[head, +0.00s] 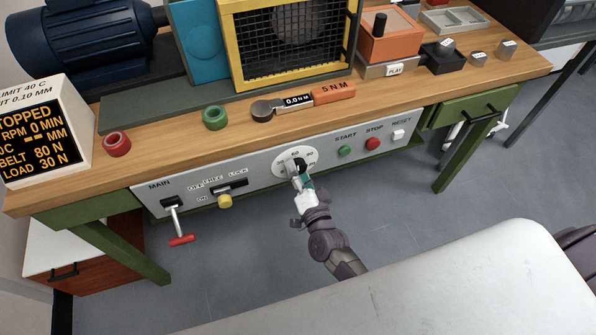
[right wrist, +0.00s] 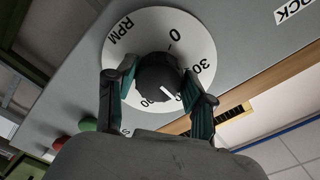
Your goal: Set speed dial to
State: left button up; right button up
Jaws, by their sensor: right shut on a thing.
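The speed dial is a black knob (right wrist: 158,78) on a round white RPM plate (right wrist: 121,40) with printed numbers. In the head view the plate (head: 283,165) sits mid-panel on the bench front. My right gripper (head: 302,178) reaches it from below; in the right wrist view its green-padded fingers (right wrist: 161,88) are closed around the knob, one on each side. A white mark on the knob points to the lower right in that view, past the 30. Part of the scale is hidden by the fingers. My left gripper is not in view.
A display (head: 45,135) reads STOPPED, RPM 0. A pale surface (head: 440,280) fills the lower right.

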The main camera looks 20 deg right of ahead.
jog(key=shift+m, duration=0.4)
jog(key=o, duration=1.2)
jog(key=shift+c, duration=0.2)
jog(key=s, duration=1.2)
jog(key=shift+d, duration=0.25)
